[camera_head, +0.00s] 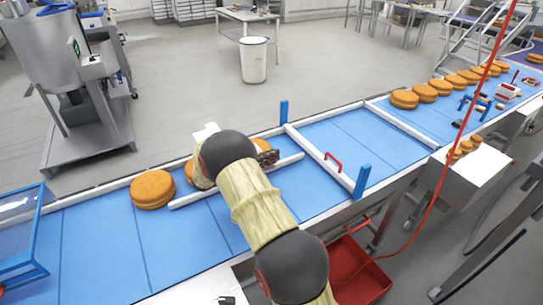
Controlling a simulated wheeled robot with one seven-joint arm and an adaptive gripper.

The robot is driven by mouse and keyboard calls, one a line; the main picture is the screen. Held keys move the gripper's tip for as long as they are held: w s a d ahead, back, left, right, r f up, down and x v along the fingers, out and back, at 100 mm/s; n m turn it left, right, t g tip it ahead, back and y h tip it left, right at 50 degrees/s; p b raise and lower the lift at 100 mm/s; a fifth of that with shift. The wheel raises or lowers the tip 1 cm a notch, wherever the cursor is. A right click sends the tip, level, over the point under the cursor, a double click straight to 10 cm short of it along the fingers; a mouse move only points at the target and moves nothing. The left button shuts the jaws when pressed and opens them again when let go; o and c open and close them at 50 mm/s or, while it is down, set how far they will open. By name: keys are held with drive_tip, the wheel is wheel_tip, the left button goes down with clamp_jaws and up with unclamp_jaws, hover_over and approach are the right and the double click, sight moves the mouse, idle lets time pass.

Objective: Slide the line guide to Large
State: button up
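The line guide appears to be the white bar (308,147) lying across the blue belt, with a small red handle (333,161) near its lower end. Blue posts (284,111) and (362,180) stand at its two ends. A long white rail (292,161) runs along the belt to its left, partly behind my arm. My gripper (268,157) is small and dark, beyond my arm's wrist, over the belt near this rail. It is left of the red handle and appears apart from it. Its fingers are too small and hidden to judge. No "Large" marking is readable.
A filled round (153,188) sits on the belt at left; others are partly behind my arm. Several more rounds (405,99) line the far belt. A red bin (358,275) is below the near edge. A red hose (440,170) hangs at right.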

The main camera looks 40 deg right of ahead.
drive_tip(key=shift+o, duration=1.4)
drive_tip(key=v, duration=1.2)
drive_tip(key=shift+f, duration=0.1)
drive_tip(key=shift+a, duration=0.1)
